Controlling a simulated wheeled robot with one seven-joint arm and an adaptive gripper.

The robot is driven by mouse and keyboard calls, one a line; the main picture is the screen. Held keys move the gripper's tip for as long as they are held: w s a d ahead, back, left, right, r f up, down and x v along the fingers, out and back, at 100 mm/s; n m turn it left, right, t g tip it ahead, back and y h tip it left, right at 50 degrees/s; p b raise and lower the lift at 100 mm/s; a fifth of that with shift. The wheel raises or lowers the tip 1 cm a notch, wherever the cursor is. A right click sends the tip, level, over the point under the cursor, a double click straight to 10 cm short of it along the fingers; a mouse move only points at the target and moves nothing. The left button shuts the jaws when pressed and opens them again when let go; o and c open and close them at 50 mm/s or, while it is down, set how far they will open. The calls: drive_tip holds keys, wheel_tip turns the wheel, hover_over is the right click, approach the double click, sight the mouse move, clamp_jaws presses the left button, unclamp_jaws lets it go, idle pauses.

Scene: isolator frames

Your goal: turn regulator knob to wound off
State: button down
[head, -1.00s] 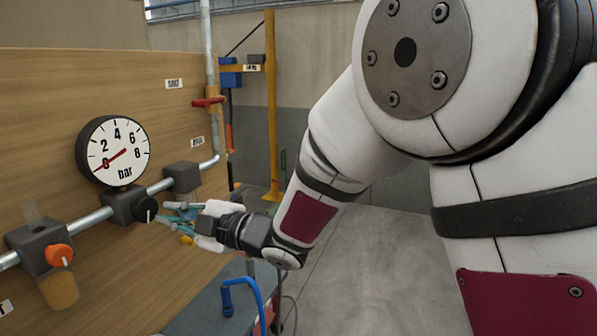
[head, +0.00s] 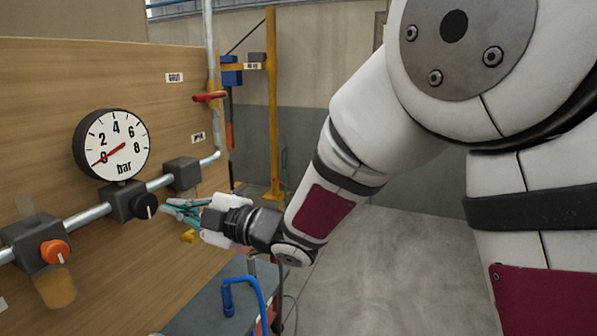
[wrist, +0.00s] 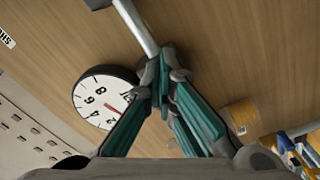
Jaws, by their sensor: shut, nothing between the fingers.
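The black regulator knob (head: 146,206) sits on a dark block below the round bar gauge (head: 111,145), and a pale mark shows on its face. The gauge's red needle points at 0. My gripper (head: 170,210) is shut and empty just right of the knob, its teal fingers pointing at it. A small gap seems to lie between tips and knob. In the wrist view my fingers (wrist: 163,82) meet in front of the pipe line, and the gauge (wrist: 106,98) is partly behind them. I cannot make out the knob there.
An orange knob (head: 54,252) sits on another block at left, with an amber bowl (head: 55,288) below. A red valve handle (head: 209,97) is on the upright pipe. A yellow part (head: 188,236) is below my gripper. The floor at right is clear.

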drive_tip(key=shift+v, duration=2.15)
drive_tip(key=shift+w+d+f, duration=0.1)
drive_tip(key=shift+f, duration=0.1)
drive_tip(key=w+d+r+m+t+h, duration=0.1)
drive_tip(key=d+r+m+t+h, duration=0.15)
drive_tip(key=d+m+h, duration=0.75)
drive_tip(key=w+d+r+m+t+h, duration=0.1)
drive_tip(key=d+m+t+h, duration=0.25)
drive_tip(key=d, duration=1.15)
drive_tip(key=s+d+f+m+g+h, duration=0.2)
drive_tip(key=s+d+m+g+h, duration=0.1)
drive_tip(key=s+d+m, duration=0.55)
drive_tip(key=s+d+f+m+g, duration=0.1)
drive_tip(key=s+d+f+g, duration=0.1)
drive_tip(key=s, duration=0.6)
drive_tip(key=s+d+f+m+g, duration=0.1)
drive_tip(key=s+f+m+g, duration=0.1)
drive_tip(key=s, duration=0.7)
drive_tip(key=shift+s+d+f+m+g, duration=0.2)
drive_tip(key=shift+d+f+m+g, duration=0.1)
drive_tip(key=shift+d+g, duration=0.1)
